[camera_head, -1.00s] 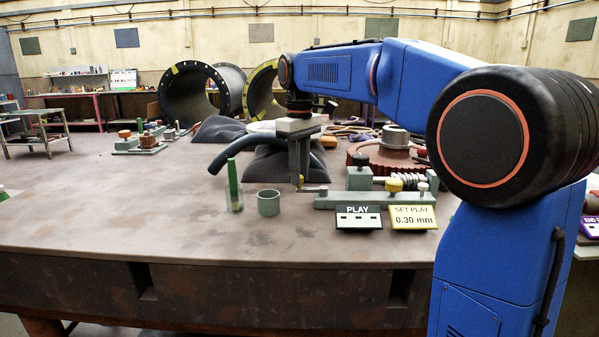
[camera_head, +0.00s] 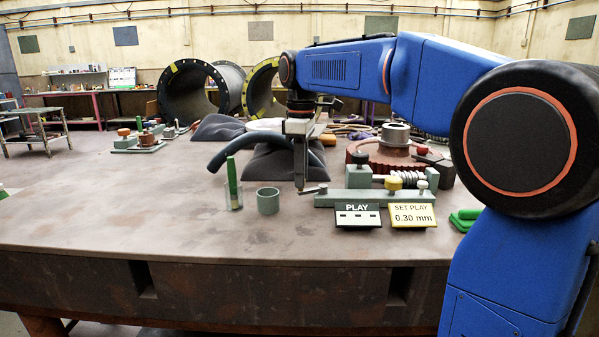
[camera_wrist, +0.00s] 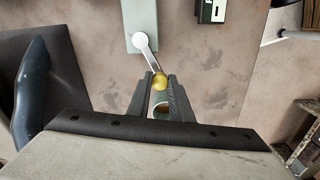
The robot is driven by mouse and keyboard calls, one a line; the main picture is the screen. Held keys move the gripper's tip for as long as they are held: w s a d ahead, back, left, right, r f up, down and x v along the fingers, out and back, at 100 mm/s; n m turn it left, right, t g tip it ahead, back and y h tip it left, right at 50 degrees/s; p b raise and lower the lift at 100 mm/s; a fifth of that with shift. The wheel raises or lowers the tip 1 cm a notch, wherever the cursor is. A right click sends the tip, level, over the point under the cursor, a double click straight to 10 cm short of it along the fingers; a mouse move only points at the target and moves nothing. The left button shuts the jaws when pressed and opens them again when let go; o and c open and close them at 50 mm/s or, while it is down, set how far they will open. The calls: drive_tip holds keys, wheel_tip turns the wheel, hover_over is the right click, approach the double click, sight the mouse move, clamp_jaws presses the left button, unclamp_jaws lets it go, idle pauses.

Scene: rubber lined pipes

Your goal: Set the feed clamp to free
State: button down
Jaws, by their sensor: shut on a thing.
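The feed clamp is a short grey metal lever (camera_wrist: 150,57) with a yellow knob (camera_wrist: 160,82) at its end. It pivots at the left end of the long green fixture base (camera_head: 340,200); in the head view the lever (camera_head: 314,190) points left and slightly toward the front. My gripper (camera_head: 300,187) points straight down at the lever's tip. In the wrist view its two dark fingers (camera_wrist: 160,88) are shut around the yellow knob. No marking for a free position is readable.
A green cup (camera_head: 268,201) and a glass with a green stick (camera_head: 233,190) stand left of my gripper. A PLAY display (camera_head: 357,216) and a SET PLAY 0.30 mm sign (camera_head: 412,215) front the fixture. A dark curved hose (camera_head: 228,152) lies behind.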

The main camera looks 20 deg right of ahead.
drive_tip(key=shift+s+d+n, duration=0.35)
drive_tip(key=shift+s+n, duration=0.3)
drive_tip(key=shift+n, duration=0.6)
drive_tip(key=shift+s+d+n, duration=0.35)
drive_tip(key=shift+s+n, duration=0.3)
drive_tip(key=shift+n, duration=0.65)
drive_tip(key=shift+s+d+n, duration=0.35)
drive_tip(key=shift+s+n, duration=0.3)
drive_tip(key=shift+n, duration=0.6)
drive_tip(key=c, duration=1.6)
unclamp_jaws()
drive_tip(key=shift+r, duration=0.1)
wheel_tip(320, 180, up, 17)
drive_tip(key=shift+r, duration=0.15)
